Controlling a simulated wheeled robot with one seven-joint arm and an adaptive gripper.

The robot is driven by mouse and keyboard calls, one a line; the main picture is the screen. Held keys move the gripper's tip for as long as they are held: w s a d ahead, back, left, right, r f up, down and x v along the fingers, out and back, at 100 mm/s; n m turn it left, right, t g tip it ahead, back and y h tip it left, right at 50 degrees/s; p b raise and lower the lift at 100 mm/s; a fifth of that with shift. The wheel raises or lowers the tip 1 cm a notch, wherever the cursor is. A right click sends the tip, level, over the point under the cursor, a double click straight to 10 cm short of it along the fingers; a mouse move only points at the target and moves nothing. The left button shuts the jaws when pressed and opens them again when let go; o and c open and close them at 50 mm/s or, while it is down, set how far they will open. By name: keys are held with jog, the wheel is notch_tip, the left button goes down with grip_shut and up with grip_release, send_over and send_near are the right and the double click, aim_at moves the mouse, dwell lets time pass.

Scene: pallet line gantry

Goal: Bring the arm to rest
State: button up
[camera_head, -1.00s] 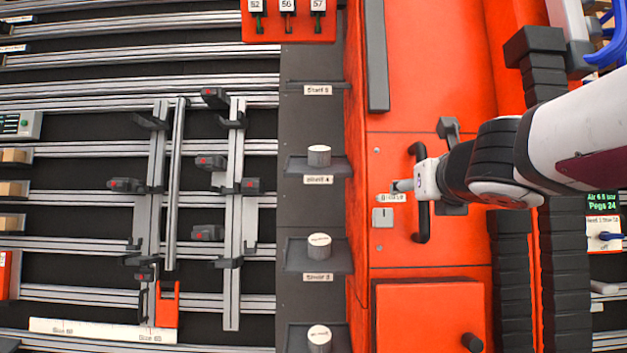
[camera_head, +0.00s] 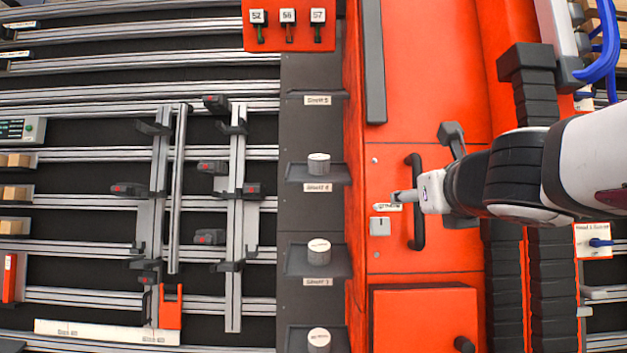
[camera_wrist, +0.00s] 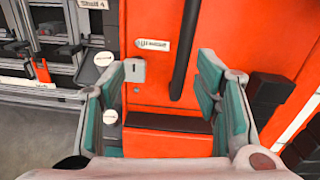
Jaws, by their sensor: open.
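My gripper (camera_wrist: 165,95) is open and empty in the wrist view, with its teal-padded fingers spread wide apart. Behind the gap stands an orange cabinet front with a dark vertical handle (camera_wrist: 186,45), a white label (camera_wrist: 152,45) and a small grey switch plate (camera_wrist: 135,71). In the head view my gripper (camera_head: 398,196) shows from above as a small end at the wrist, over the orange panel. The dark handle (camera_head: 417,215) passes beneath it there. I cannot tell the exact height between them.
Dark shelves with white round pieces (camera_head: 318,164) stand left of the orange cabinet (camera_head: 430,100). Farther left are metal rails (camera_head: 60,200) with upright clamps. A dark cable chain (camera_head: 508,270) and blue hose (camera_head: 603,55) lie to the right. An orange box (camera_head: 425,320) juts out below.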

jog(key=s+a+f+n+g+y, duration=0.15)
jog(key=s+a+n, duration=0.35)
jog(key=n, duration=0.6)
jog(key=s+a+n+g+y, duration=0.25)
jog(key=s+n, duration=0.35)
jog(key=n, duration=0.4)
jog(key=s+d+f+n+g+h, duration=0.2)
jog(key=s+d+f+n, duration=0.1)
jog(key=s+n, duration=0.3)
jog(key=s+d+f+n+g+h, duration=0.2)
jog(key=s+d+f+n, duration=0.2)
jog(key=s+d+n, duration=0.2)
jog(key=shift+s+d+f+n, duration=0.2)
jog(key=shift+s+n, duration=0.6)
jog(key=shift+s, duration=0.3)
